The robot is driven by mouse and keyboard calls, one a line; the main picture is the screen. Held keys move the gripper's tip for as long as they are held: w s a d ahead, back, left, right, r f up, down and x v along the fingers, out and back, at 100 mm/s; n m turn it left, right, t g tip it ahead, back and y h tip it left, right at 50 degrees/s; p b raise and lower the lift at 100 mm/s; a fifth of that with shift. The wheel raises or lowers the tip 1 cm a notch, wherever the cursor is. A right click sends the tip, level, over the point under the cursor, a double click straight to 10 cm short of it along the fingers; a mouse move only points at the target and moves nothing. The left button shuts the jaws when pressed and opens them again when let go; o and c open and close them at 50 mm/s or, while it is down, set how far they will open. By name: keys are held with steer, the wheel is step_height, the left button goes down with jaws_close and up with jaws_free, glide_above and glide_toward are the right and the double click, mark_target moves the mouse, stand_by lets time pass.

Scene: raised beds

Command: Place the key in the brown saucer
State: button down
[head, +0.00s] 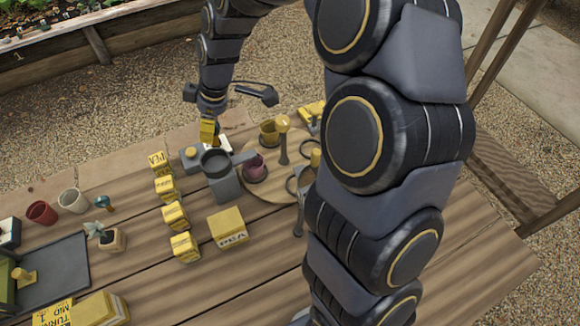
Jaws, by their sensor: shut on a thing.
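My gripper (208,134) points down at the far side of the wooden table, left of the grey pan. It is shut on a small yellow thing (207,129), too small in this view to make out as a key. I cannot pick out a key elsewhere. No saucer shows clearly as brown. A purplish cup (256,166) appears to stand on a small dish of similar colour on a round wooden board (268,193), and its base is partly hidden by the pan's block.
A grey pan (214,162) on a grey block stands right of several yellow boxes (175,215) in a row. My arm hides the table's right part. The front middle is clear.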

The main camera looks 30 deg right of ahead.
steer(key=s+d+m+t+h, duration=0.1)
steer(key=s+d+m, duration=0.15)
steer(key=d, duration=0.75)
steer(key=s+d+m, duration=0.1)
steer(key=d+m, duration=0.3)
steer(key=d, duration=0.6)
steer(key=s+d+m+h, duration=0.2)
steer(key=s+d+m, duration=0.4)
steer(key=s+d, duration=0.9)
steer(key=shift+t, duration=0.4)
steer(key=shift+w+d+f, duration=0.1)
steer(key=shift+d+f, duration=0.1)
steer(key=shift+f, duration=3.15)
steer(key=shift+w+d+f, duration=0.1)
steer(key=shift+d+f, duration=0.15)
steer(key=shift+f, duration=3.1)
steer(key=shift+w+d+f, duration=0.1)
steer(key=shift+d+f, duration=0.1)
steer(key=shift+f, duration=3.15)
steer(key=shift+f, duration=0.1)
steer(key=c, duration=1.2)
jaws_free()
steer(key=shift+o, duration=0.2)
